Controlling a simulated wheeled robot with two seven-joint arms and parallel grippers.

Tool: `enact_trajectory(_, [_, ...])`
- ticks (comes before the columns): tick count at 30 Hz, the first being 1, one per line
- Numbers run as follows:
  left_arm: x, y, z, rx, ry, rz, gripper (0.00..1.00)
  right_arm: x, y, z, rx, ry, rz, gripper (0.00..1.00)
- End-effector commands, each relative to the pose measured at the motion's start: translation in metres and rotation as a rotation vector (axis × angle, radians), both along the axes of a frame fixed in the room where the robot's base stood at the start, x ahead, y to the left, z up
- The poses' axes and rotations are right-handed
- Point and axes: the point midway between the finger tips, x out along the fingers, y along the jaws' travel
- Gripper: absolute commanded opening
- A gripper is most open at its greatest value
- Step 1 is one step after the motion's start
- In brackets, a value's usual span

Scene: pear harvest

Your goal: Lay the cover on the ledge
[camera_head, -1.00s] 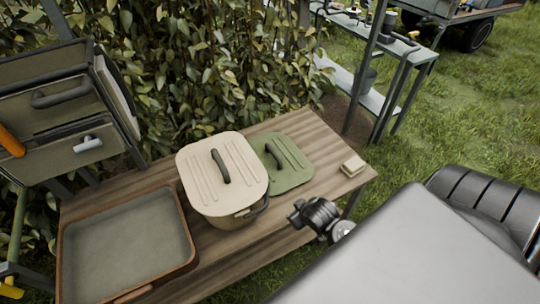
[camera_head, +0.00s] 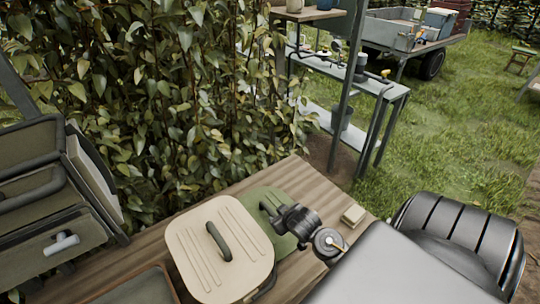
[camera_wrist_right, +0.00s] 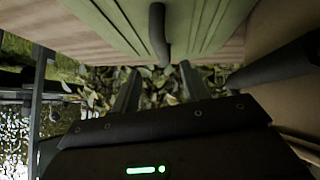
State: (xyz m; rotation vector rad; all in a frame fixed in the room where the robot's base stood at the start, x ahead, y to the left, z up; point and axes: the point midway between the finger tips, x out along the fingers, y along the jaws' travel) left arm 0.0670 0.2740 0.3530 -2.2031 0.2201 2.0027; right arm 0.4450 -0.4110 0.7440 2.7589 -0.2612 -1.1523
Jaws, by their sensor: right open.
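A green ribbed cover (camera_head: 284,244) with a dark handle lies on the wooden table, beside a pot that wears a beige lid (camera_head: 196,250). My right gripper (camera_head: 273,212) is over the green cover and partly hides it. In the right wrist view, the open fingers (camera_wrist_right: 158,84) point toward the dark handle (camera_wrist_right: 158,32) of the green cover (camera_wrist_right: 205,22), one on each side of its line. Nothing shows between them. I cannot tell which surface is the ledge. My left gripper is not in view.
The pot's dark side handle (camera_wrist_right: 280,65) is close to my right gripper. A small pale block (camera_head: 353,214) lies near the table's (camera_head: 298,172) right end. A tray (camera_head: 140,290) is at front left. A grey bench (camera_head: 370,82) with items stands behind; a leafy hedge (camera_head: 150,100) borders the table.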

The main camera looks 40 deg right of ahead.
Motion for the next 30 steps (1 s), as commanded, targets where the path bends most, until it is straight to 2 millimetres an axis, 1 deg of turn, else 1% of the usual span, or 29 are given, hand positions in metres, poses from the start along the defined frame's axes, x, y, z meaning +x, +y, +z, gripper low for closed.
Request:
enact_trajectory(1, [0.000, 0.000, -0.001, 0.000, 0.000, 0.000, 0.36, 0.007, -0.001, -0.006, 0.002, 0.001, 0.000, 0.45])
enact_trajectory(3, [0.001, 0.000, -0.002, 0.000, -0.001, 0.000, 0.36, 0.015, -0.003, -0.014, 0.001, 0.000, 0.001, 0.45])
enact_trajectory(6, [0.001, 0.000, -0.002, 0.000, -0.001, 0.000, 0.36, 0.024, -0.006, -0.024, 0.001, 0.001, 0.001, 0.45])
enact_trajectory(9, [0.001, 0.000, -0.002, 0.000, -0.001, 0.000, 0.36, 0.029, -0.008, -0.029, 0.001, 0.001, 0.001, 0.45])
enact_trajectory(16, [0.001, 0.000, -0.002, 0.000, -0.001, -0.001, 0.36, 0.033, -0.010, -0.033, 0.001, 0.001, -0.001, 0.45])
enact_trajectory(24, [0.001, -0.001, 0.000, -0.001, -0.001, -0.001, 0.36, 0.059, -0.018, -0.058, 0.000, 0.002, -0.003, 0.45])
enact_trajectory(30, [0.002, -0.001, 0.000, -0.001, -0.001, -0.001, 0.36, 0.066, -0.020, -0.065, 0.000, 0.002, -0.002, 0.45])
